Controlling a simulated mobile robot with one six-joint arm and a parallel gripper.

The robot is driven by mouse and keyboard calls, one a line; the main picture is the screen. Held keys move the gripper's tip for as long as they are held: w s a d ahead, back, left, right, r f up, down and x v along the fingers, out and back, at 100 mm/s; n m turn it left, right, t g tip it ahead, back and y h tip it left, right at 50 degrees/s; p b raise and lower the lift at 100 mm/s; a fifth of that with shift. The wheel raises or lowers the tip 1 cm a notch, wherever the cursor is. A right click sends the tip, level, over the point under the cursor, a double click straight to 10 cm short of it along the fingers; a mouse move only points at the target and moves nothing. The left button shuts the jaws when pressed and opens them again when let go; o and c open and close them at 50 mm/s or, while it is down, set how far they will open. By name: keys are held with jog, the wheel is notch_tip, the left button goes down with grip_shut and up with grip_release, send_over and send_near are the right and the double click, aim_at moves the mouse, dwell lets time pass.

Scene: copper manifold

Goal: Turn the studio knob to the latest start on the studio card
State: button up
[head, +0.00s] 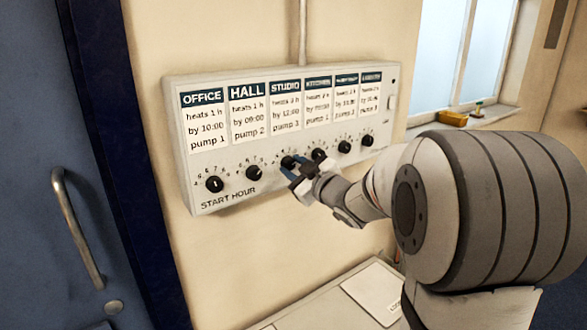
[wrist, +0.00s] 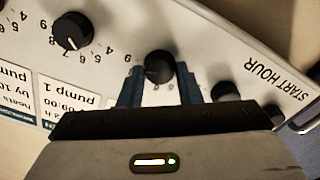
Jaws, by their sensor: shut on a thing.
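The studio card (head: 286,107) hangs third from the left on the white control panel. It reads by 12:00; its hours of heating and its pump number are too small to read surely. The dark round studio knob (head: 288,162) is below it, partly behind my gripper. My gripper (head: 296,171) is at this knob, its blue fingers shut on it. In the wrist view, which shows the panel upside down, the studio knob (wrist: 159,68) sits between the fingertips (wrist: 160,82). Its pointer cannot be read surely.
The office knob (head: 214,184) and hall knob (head: 254,172) lie left of my gripper, the kitchen knob (head: 318,154) close on its right. A blue door (head: 60,120) with a handle is at the left. A white surface (head: 335,300) stands below the panel.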

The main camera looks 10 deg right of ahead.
jog(key=shift+f, duration=0.35)
dwell(0.3)
jog(key=o, duration=0.7)
jog(key=shift+o, duration=1.4)
jog(key=shift+r, duration=0.2)
jog(key=b+v, duration=0.1)
jog(key=v, duration=0.6)
jog(key=shift+s, duration=0.4)
jog(key=shift+d, duration=0.15)
